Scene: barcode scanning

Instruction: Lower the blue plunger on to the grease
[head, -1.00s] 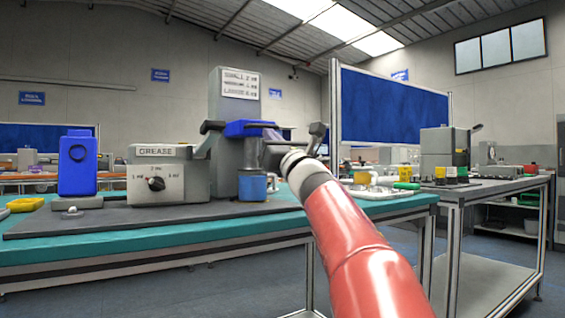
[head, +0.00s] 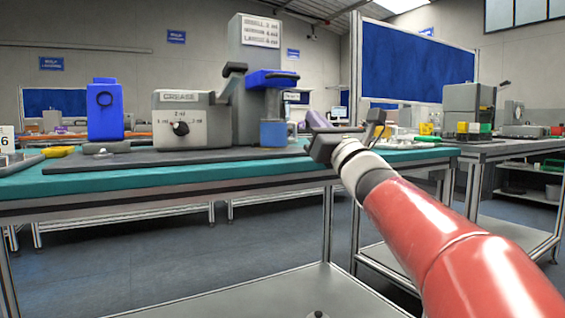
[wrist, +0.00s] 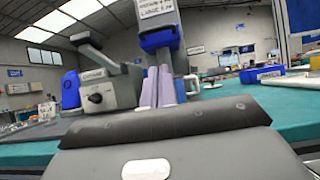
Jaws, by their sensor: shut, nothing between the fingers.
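The blue plunger (head: 273,78) sticks out from the grey column of the dispenser, above a blue cup (head: 273,134); it also shows in the wrist view (wrist: 160,38). A gap separates plunger and cup. The grease inside the cup cannot be seen. The grey box labelled GREASE (head: 181,118) has a black dial and stands left of the column.
A grey lever (head: 233,70) rises beside the GREASE box. A blue container (head: 104,110) stands at the left. The teal table's (head: 150,183) front edge runs below. A second bench (head: 500,148) with equipment is at the right.

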